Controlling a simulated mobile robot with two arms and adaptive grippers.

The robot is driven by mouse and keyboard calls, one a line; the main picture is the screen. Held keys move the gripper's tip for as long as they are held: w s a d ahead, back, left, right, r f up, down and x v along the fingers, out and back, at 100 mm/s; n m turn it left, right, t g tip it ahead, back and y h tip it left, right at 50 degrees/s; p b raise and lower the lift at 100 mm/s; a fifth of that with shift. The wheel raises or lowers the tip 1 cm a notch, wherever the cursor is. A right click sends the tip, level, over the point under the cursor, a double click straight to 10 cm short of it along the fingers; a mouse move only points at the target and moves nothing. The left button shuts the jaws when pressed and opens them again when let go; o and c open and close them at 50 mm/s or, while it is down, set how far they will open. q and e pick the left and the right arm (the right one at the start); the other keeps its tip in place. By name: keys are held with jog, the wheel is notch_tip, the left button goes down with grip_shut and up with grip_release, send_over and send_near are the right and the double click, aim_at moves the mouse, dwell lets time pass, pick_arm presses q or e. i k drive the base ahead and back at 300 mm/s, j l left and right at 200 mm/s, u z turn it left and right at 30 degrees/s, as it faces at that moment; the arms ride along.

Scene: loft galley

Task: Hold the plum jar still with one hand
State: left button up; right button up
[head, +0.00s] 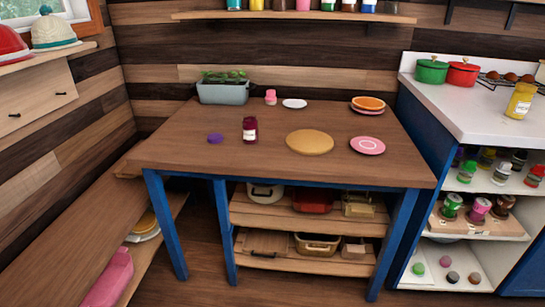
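A small dark plum-coloured jar (249,124) with a pale label stands upright on the wooden table (190,125), left of the middle. Its top looks dark, and I cannot tell whether it is open. A flat round purple piece (215,138), perhaps a lid, lies on the table to the left of the jar, apart from it. Neither of my grippers is in view, and nothing touches the jar.
A round wooden board (310,142) lies right of the jar. A pink plate (367,145), stacked orange and pink dishes (368,103), a white dish (294,103), a pink container (271,97) and a planter (223,90) are also on the table. The front left tabletop is clear.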

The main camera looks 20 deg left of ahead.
aim_at(250, 123)
jog(key=i+l, duration=0.1)
jog(key=l, duration=1)
jog(key=i+l, duration=0.15)
jog(key=l, duration=0.4)
jog(key=i+l, duration=0.1)
jog(key=l, duration=0.45)
jog(key=j+u, duration=0.35)
jog(key=j, duration=0.3)
jog(key=j+u, duration=0.3)
jog(key=j, duration=0.35)
jog(key=i+j+u, duration=0.1)
jog(key=j+u, duration=0.25)
jog(key=j, duration=0.25)
